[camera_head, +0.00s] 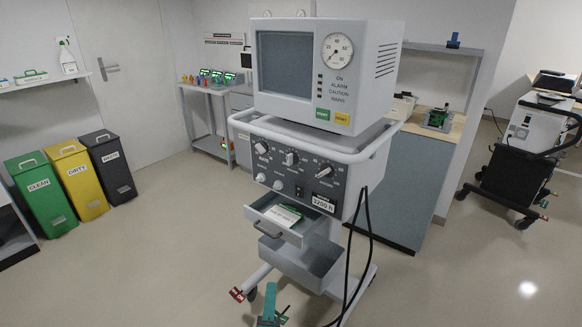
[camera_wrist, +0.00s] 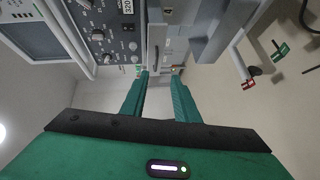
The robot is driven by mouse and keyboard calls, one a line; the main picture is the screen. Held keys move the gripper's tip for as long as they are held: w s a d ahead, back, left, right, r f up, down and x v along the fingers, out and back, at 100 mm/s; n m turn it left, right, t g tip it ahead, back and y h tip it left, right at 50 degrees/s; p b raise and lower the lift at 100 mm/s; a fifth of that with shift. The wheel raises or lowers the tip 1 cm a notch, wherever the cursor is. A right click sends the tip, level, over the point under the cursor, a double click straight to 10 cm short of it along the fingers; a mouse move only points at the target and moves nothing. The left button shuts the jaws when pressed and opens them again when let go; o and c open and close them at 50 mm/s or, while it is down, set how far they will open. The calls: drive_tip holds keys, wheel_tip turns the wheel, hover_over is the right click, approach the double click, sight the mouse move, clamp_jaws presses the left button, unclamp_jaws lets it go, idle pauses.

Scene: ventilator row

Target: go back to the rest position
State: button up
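My gripper (camera_head: 271,307) shows at the bottom edge of the head view, low in front of the ventilator (camera_head: 295,160). In the wrist view my gripper (camera_wrist: 159,76) has its two teal fingers apart with nothing held between them. The ventilator's upper drawer (camera_head: 262,215) is pulled out, with a green and white labelled item (camera_head: 288,216) in it. The drawer handle (camera_wrist: 154,48) appears beyond my fingertips in the wrist view, apart from them as far as I can tell. Most of my arm is out of view.
A grey open tray (camera_head: 300,262) sits below the drawer. The cart's red-tipped caster (camera_head: 237,294) and hanging black cables (camera_head: 364,240) are close by. Green, yellow and dark bins (camera_head: 38,192) stand at the left wall. Another machine (camera_head: 530,145) is at the right.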

drive_tip(key=w+d+r+m+g+h, duration=0.2)
drive_tip(key=w+d+m+h, duration=0.2)
drive_tip(key=d, duration=0.4)
drive_tip(key=w+d+r+m+g+h, duration=0.25)
drive_tip(key=w+d+m, duration=0.2)
drive_tip(key=d, duration=0.25)
drive_tip(key=s+d+r+m+g+h, duration=0.15)
drive_tip(key=d+m+g, duration=0.55)
drive_tip(key=d, duration=0.9)
drive_tip(key=s+d+r+m+g+y, duration=0.4)
drive_tip(key=s+d+r+g, duration=0.2)
drive_tip(key=s+d, duration=0.5)
drive_tip(key=s+d+r+m+t+y, duration=0.1)
drive_tip(key=s+d+r+m+y, duration=0.2)
drive_tip(key=s+r, duration=0.4)
drive_tip(key=s+d+y, duration=0.1)
drive_tip(key=s, duration=0.2)
drive_tip(key=shift+s+r, duration=0.2)
drive_tip(key=shift+r, duration=0.1)
